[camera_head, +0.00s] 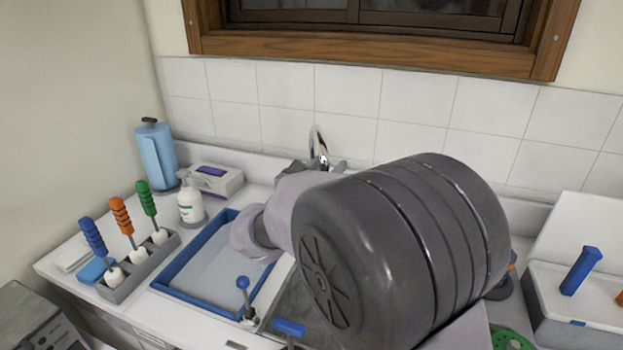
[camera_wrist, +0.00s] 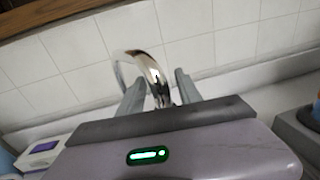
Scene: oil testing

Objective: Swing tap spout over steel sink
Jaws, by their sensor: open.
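The chrome tap spout (camera_wrist: 155,78) is a curved, shiny arc in the wrist view. It shows between the two grey fingers of my gripper (camera_wrist: 161,86), which are open. I cannot tell whether either finger touches it. In the head view only a small upper part of the spout (camera_head: 322,150) shows, against the tiled wall, with my gripper (camera_head: 318,168) around or just in front of it. The tap's base is hidden. The steel sink (camera_head: 295,305) shows only as a dark grey patch beneath my arm, which covers the rest.
A blue-rimmed tray (camera_head: 172,273) lies left of the sink. A grey rack (camera_head: 135,274) holds coloured-handled brushes. A white box (camera_head: 575,300) stands at right.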

